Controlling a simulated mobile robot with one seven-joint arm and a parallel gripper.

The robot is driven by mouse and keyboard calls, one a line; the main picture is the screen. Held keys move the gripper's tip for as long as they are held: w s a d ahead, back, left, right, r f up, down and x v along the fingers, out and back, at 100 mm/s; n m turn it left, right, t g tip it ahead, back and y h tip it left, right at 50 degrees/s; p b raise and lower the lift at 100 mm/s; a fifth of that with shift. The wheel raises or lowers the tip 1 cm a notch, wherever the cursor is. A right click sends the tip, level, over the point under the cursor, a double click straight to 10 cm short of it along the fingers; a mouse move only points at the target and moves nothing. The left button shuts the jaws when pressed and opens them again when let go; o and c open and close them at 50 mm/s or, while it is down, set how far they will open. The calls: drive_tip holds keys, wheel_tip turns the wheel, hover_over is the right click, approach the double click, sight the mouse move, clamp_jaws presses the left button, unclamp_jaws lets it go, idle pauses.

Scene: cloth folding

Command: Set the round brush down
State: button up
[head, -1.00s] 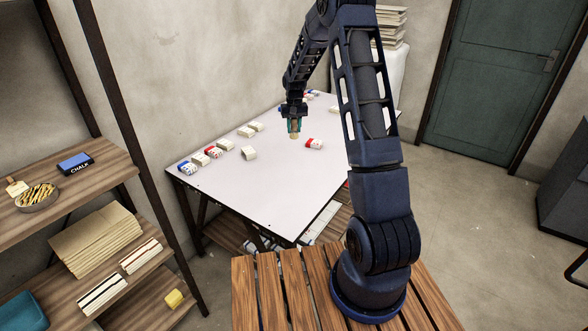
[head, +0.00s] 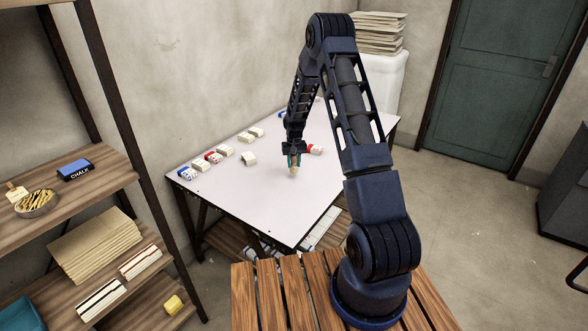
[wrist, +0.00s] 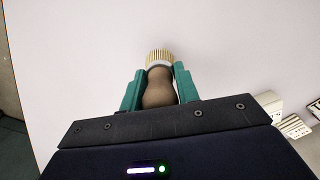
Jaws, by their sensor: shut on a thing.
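The round brush (wrist: 160,84) has a brown rounded handle, a pale collar and yellowish bristles. My gripper (wrist: 160,88) is shut on its handle, with a green finger on each side. In the head view the brush (head: 294,171) hangs below my gripper (head: 293,160), bristles down, over the white table (head: 265,205). I cannot tell whether the bristles touch the table top.
Several small white, red and blue boxes stand along the table's left side, such as a pale block (head: 249,159). A red and white box (head: 315,149) stands just right of my gripper. The table's front part is clear. A wooden shelf (head: 100,170) stands at left.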

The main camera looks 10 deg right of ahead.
sight(294, 167)
drive_tip(key=shift+f, duration=1.6)
drive_tip(key=shift+f, duration=0.1)
drive_tip(key=o, duration=1)
